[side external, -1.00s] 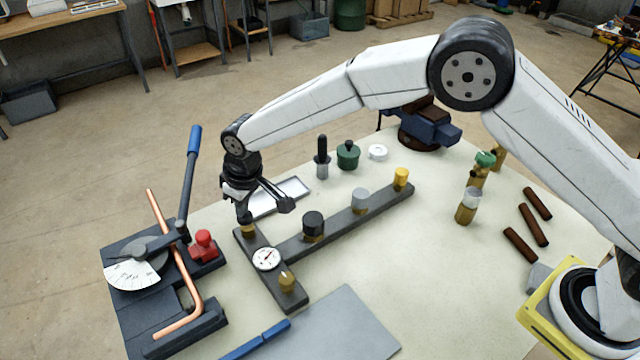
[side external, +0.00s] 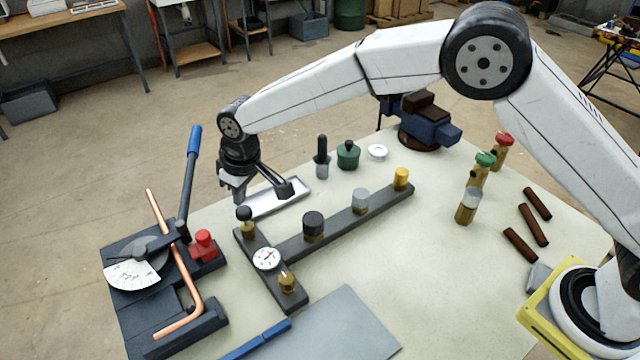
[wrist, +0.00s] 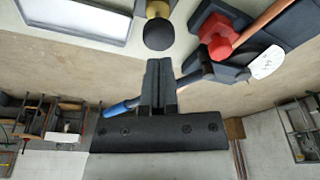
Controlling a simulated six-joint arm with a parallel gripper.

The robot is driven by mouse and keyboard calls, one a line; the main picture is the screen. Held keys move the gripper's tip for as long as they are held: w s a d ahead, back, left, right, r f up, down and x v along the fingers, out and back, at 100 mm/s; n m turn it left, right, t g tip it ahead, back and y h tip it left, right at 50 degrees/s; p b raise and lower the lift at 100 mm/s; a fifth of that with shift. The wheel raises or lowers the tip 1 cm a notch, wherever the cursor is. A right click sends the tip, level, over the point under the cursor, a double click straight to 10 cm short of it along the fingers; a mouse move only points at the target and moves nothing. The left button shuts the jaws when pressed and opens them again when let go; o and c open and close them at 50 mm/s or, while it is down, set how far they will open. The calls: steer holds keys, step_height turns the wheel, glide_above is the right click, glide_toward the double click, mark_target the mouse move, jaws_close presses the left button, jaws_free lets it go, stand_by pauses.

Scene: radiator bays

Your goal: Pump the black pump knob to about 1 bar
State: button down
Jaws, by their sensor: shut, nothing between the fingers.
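The black pump knob (side external: 244,213) is a small ball above a brass base (side external: 248,229), at the far left end of the dark manifold bar. In the wrist view the round knob (wrist: 159,34) shows at the top, with brass behind it. My gripper (side external: 240,197) is shut and empty, just above the knob with a small gap in the side view. In the wrist view its closed fingers (wrist: 159,64) point toward the knob. The white dial gauge (side external: 266,259) sits on the bar near the knob; its needle is too small to read.
A pipe bender (side external: 160,270) with a blue-handled lever (side external: 190,165) and a red knob (side external: 204,244) stands close at left. A black cap (side external: 313,223) stands on the long bar at right. A shallow tray (side external: 278,200) lies behind.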

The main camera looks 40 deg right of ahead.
mark_target(243, 210)
steer(key=shift+f, duration=0.15)
steer(key=shift+f, duration=0.65)
steer(key=shift+f, duration=1.1)
steer(key=shift+r, duration=1.9)
step_height(243, 210, up, 7)
steer(key=shift+s+f, duration=0.1)
steer(key=shift+f, duration=0.1)
